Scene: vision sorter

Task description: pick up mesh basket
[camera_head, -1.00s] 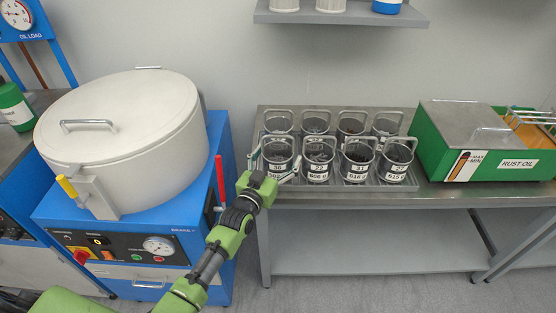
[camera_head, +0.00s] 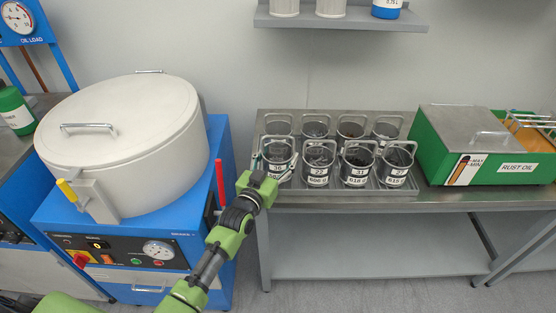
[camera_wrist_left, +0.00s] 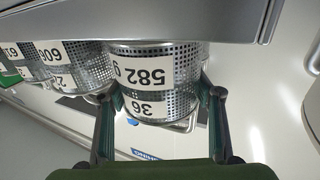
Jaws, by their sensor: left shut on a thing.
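The mesh basket (camera_head: 279,152) is a perforated metal cylinder with a loop handle and a label. It stands at the front left of the tray of baskets in the head view. In the left wrist view the basket (camera_wrist_left: 152,78) carries labels reading 36 and 582 g. My left gripper (camera_head: 272,172) is at its front, with one finger on each side. In the wrist view the gripper (camera_wrist_left: 160,115) is shut on the basket. Whether the basket is clear of the tray cannot be told. My right gripper is not in view.
Several similar baskets (camera_head: 318,165) stand close by in the grey tray (camera_head: 412,189) on the metal table (camera_head: 436,200). A green rust oil box (camera_head: 450,150) is at the right. A large lidded drum (camera_head: 125,140) on a blue machine stands at the left. A shelf (camera_head: 340,22) hangs above.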

